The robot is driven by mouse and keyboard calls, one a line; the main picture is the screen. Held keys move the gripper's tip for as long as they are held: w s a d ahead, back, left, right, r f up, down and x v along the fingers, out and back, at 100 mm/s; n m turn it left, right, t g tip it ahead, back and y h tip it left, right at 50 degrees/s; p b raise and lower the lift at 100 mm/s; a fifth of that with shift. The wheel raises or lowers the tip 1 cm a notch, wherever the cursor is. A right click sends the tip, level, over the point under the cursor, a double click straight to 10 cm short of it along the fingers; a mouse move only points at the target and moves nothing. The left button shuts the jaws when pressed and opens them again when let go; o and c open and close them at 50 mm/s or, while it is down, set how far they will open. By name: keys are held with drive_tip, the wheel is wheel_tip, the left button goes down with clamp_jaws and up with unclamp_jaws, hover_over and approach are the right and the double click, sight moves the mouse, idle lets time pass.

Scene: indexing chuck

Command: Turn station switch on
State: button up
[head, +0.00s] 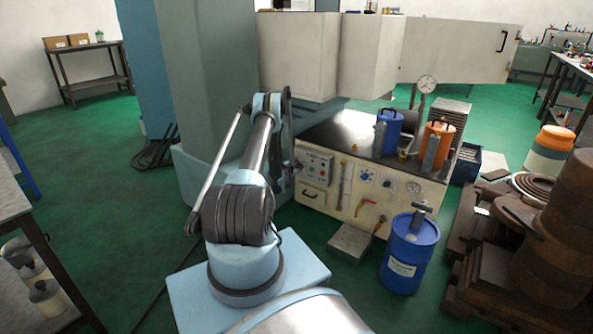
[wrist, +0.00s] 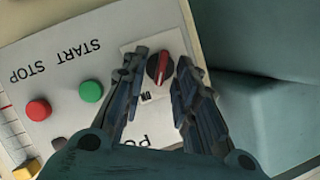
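The station switch (wrist: 159,68) is a round rotary knob, red and dark, on a white square plate of the control panel (head: 316,168). My gripper (wrist: 160,77) is in front of it in the wrist view. Its two dark fingers are apart, one on each side of the knob, with nothing held between them. I cannot tell whether the fingertips touch the knob. In the head view my gripper and the switch are mostly hidden behind my arm or too small to make out.
A red button (wrist: 38,109) and a green button (wrist: 91,91) sit left of the switch, under STOP and START lettering. A teal surface (wrist: 270,110) lies to its right. A blue drum (head: 408,255) and grey block (head: 350,242) stand before the cream cabinet (head: 375,205).

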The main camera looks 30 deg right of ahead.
drive_tip(key=shift+r, duration=4.8)
drive_tip(key=shift+c, duration=0.6)
